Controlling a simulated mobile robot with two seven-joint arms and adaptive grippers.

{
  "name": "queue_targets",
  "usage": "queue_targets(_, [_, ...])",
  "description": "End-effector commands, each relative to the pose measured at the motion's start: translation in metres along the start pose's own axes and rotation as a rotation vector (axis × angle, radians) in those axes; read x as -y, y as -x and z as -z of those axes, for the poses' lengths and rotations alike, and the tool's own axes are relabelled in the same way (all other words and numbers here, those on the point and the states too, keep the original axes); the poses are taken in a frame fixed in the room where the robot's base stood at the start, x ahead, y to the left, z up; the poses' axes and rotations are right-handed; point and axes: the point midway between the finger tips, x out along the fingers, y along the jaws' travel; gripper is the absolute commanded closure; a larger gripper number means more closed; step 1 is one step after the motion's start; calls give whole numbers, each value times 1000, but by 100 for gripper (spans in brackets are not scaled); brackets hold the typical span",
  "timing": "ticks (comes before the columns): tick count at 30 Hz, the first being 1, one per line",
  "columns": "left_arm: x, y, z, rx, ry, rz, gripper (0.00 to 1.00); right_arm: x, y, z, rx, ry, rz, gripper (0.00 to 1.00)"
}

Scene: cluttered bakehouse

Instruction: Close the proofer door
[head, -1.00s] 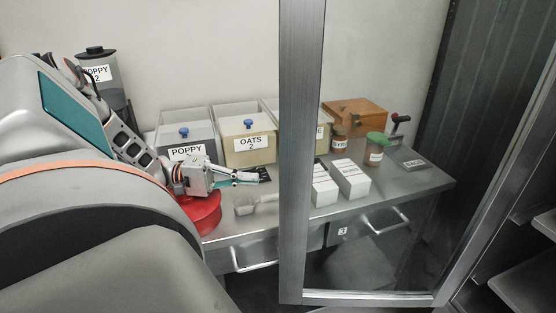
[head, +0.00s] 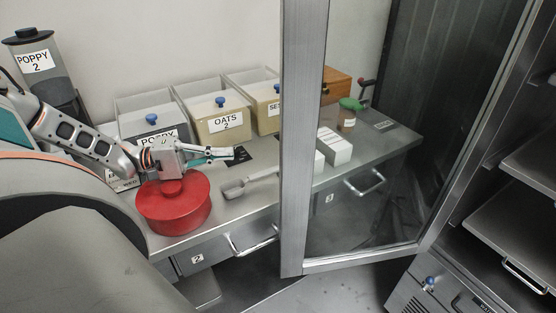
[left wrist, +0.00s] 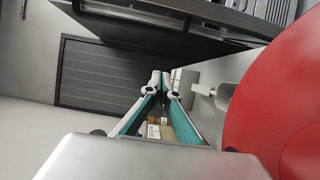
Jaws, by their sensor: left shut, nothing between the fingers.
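The proofer door (head: 303,150) is a glass pane in a brushed metal frame. It stands open in the head view, its free upright edge towards the middle and its other side by the proofer (head: 500,225) at the right. My left gripper (head: 233,154) is shut and empty over the counter, left of the door's free edge and apart from it. Its closed fingertips also show in the left wrist view (left wrist: 161,82). No door handle can be made out. My right gripper is not in view.
A red lidded pot (head: 174,212) stands just below my left gripper, and a scoop (head: 250,184) lies beside it. Seed bins, including an oats bin (head: 218,125), line the wall. White boxes (head: 335,150) and a green-lidded jar (head: 348,112) show through the glass. Floor shows below the door.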

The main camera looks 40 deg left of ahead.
Motion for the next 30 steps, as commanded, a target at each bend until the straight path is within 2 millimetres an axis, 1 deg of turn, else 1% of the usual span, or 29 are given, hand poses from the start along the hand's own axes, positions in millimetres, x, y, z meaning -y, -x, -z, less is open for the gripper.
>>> queue_targets(1, [1,-10,-1,1,1,-3,100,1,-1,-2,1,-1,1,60])
queue_targets(3, [1,-24,-1,2,2,-4,100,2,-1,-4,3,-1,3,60])
queue_targets(11, [2,-75,0,-1,1,-4,100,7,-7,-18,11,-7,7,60])
queue_targets(16, [4,-105,0,0,1,-4,100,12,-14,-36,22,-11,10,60])
queue_targets(20, [6,-127,0,0,2,-1,100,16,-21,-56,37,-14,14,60])
queue_targets(21, [5,-132,-2,0,3,-1,100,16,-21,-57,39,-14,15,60])
queue_targets(22, [-1,-132,-10,1,5,-1,100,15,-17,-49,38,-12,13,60])
queue_targets(24, [-4,-134,-20,1,3,-1,100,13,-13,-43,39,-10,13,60])
queue_targets(27, [-4,-136,-30,1,2,-1,100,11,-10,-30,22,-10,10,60])
queue_targets(30, [-2,-138,-36,-1,2,0,100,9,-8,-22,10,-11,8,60])
